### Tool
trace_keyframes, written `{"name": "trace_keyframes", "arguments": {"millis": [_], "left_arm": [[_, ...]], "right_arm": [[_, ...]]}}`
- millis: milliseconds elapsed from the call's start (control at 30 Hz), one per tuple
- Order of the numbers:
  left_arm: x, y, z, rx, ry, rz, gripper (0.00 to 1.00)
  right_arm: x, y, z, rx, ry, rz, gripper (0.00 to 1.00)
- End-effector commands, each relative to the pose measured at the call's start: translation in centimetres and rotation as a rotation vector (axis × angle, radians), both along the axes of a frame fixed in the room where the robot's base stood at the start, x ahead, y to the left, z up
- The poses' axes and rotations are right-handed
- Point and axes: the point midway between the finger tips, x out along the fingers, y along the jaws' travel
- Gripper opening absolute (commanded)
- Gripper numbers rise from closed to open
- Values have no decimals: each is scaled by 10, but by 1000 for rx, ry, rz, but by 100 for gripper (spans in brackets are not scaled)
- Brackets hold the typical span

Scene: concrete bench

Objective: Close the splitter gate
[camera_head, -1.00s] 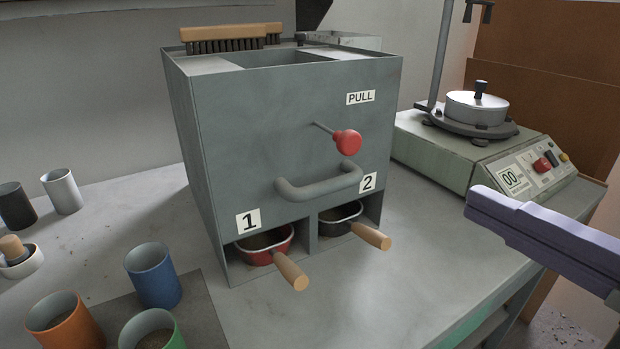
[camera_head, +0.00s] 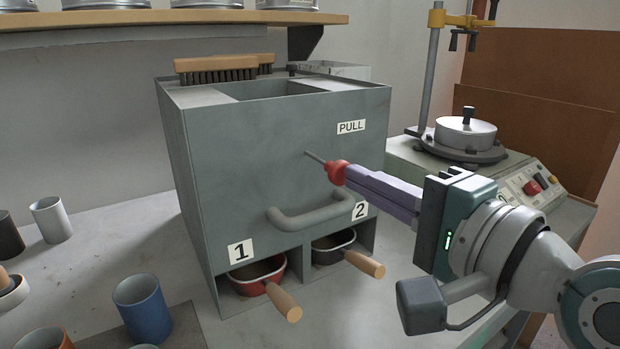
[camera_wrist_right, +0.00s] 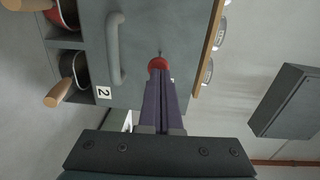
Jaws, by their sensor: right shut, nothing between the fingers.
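The splitter is a grey box (camera_head: 240,190) on the bench. A red knob (camera_head: 336,171) on a thin rod sticks out of its front face below the PULL label (camera_head: 351,127). My right gripper (camera_head: 350,173) is shut and empty, with its purple fingertips at the knob's near end. In the right wrist view, the red knob (camera_wrist_right: 158,64) shows just beyond the closed fingertips (camera_wrist_right: 159,76). The fingers seem to touch the knob, but they hide part of it. My left gripper is not in view.
A grey handle (camera_head: 315,215) is below the knob. Red pan 1 (camera_head: 257,275) and dark pan 2 (camera_head: 334,243) sit in the lower openings, wooden handles outward. A blue cup (camera_head: 143,308) stands front left. A green-grey machine with a lidded pot (camera_head: 466,135) stands right.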

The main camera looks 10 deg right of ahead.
Motion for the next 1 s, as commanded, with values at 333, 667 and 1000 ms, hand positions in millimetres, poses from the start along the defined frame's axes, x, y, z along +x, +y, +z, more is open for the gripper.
{"name": "trace_keyframes", "arguments": {"millis": [333,667,1000], "left_arm": [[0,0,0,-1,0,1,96],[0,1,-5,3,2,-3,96],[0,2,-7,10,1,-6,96]], "right_arm": [[4,2,0,0,0,0,0],[37,13,0,3,-3,0,0],[52,18,-1,-2,2,1,0]]}}
